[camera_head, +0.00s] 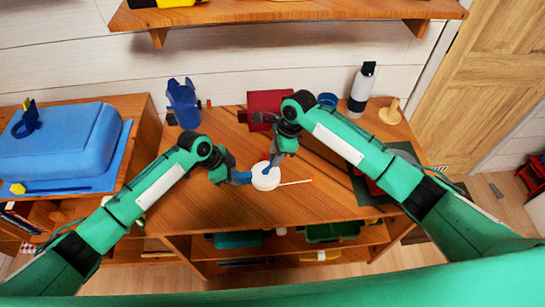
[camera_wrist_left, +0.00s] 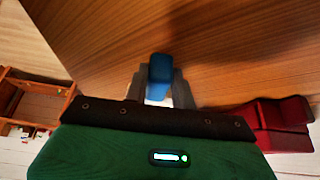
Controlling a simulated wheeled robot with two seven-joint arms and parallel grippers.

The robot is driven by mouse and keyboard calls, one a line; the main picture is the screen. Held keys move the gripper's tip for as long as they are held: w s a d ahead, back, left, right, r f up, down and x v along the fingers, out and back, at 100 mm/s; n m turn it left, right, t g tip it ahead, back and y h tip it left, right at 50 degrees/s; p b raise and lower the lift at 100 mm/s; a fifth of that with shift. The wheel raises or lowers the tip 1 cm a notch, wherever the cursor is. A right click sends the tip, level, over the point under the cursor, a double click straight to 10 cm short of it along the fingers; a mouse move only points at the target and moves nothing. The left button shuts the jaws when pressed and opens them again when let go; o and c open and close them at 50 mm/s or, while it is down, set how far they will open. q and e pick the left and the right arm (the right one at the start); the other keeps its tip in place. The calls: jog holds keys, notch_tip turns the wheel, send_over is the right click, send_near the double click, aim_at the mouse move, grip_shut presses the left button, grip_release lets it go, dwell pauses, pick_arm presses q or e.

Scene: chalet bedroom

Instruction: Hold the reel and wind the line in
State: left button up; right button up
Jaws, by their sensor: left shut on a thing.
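The white round reel (camera_head: 266,178) is at the middle of the wooden table in the head view. A thin pale line with an orange end (camera_head: 298,182) runs from it to the right. My left gripper (camera_head: 243,178) is shut on a blue part at the reel's left side. In the left wrist view that blue part (camera_wrist_left: 159,72) stands between the fingers, with a bit of white below it. My right gripper (camera_head: 274,158) points down at the reel's upper edge. Its fingertips are too small to tell whether they are open or touch the reel.
Behind the arms on the table (camera_head: 220,135) are a blue object (camera_head: 183,103), a red box (camera_head: 262,102), a white bottle (camera_head: 361,90) and a wooden peg stand (camera_head: 390,112). A blue case (camera_head: 65,140) is on the left cabinet. The table front is clear.

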jog(key=shift+x, duration=0.8)
